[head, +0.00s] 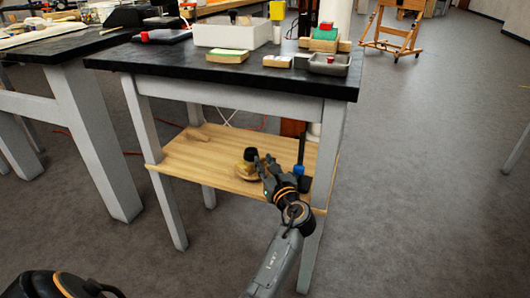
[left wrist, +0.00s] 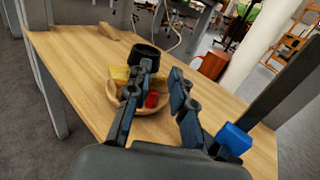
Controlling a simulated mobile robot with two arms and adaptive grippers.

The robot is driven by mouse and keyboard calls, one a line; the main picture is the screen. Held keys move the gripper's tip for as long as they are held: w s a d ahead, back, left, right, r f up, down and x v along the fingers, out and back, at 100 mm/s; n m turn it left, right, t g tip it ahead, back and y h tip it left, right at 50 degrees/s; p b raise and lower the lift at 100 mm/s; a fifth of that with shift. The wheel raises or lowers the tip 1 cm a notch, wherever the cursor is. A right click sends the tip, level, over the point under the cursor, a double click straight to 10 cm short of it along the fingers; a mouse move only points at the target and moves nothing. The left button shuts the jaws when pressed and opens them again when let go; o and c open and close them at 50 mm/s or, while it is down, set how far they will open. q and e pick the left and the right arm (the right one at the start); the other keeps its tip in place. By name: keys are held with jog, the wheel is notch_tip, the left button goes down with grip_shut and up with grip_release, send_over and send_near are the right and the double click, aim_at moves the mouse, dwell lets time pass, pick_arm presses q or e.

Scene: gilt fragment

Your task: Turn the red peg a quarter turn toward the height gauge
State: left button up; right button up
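The red peg (left wrist: 151,99) shows in the left wrist view as a small red piece at a round wooden dish (left wrist: 110,92) on the lower shelf. It lies between the fingers of my left gripper (left wrist: 160,73), which are apart. I cannot tell whether either finger touches it. In the head view my left gripper (head: 266,167) is over the shelf and hides the peg. The likely height gauge is a dark upright post with a blue block (left wrist: 234,138), right of the gripper; the block also shows in the head view (head: 298,169). My right gripper is not in view.
A black cylinder (left wrist: 144,55) stands just behind the dish. The wooden shelf (head: 195,158) is mostly bare on its left. The black tabletop (head: 180,62) above holds a white bin (head: 232,33), a grey tray (head: 329,66) and blocks. Table legs flank the shelf.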

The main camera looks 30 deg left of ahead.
pick_arm(q)
notch_tip(320, 180, up, 6)
jog(key=shift+r, duration=0.25)
